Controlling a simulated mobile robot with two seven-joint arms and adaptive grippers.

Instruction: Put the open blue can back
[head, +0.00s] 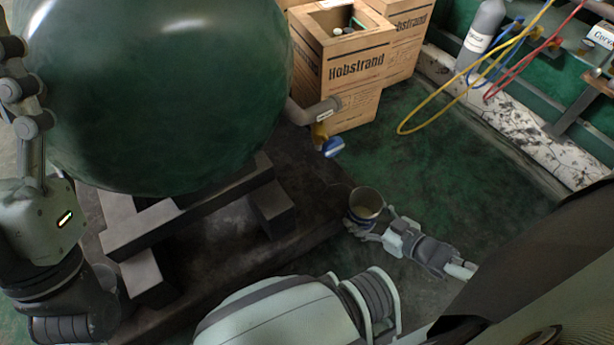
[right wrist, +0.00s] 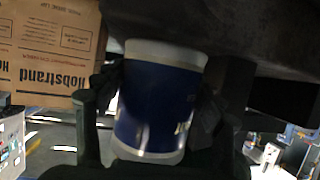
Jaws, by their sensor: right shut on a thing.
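The can shows its open top and metallic inside in the head view (head: 366,203). In the right wrist view the blue can (right wrist: 155,105) has pale bands at both ends and sits between the fingers. My right gripper (head: 364,222) is shut on it and holds it beside the dark plinth, over the green floor. My left gripper (head: 30,110) is at the left edge beside the big green tank, partly cut off. Its fingertips are not clear.
An open Hobstrand carton (head: 312,50) with items inside stands at the back, another carton (head: 405,22) behind it. The green tank (head: 150,90) has a pipe (head: 313,110) and a blue-capped fitting (head: 332,148). Yellow hose (head: 425,106) and grey cylinder (head: 484,30) are right.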

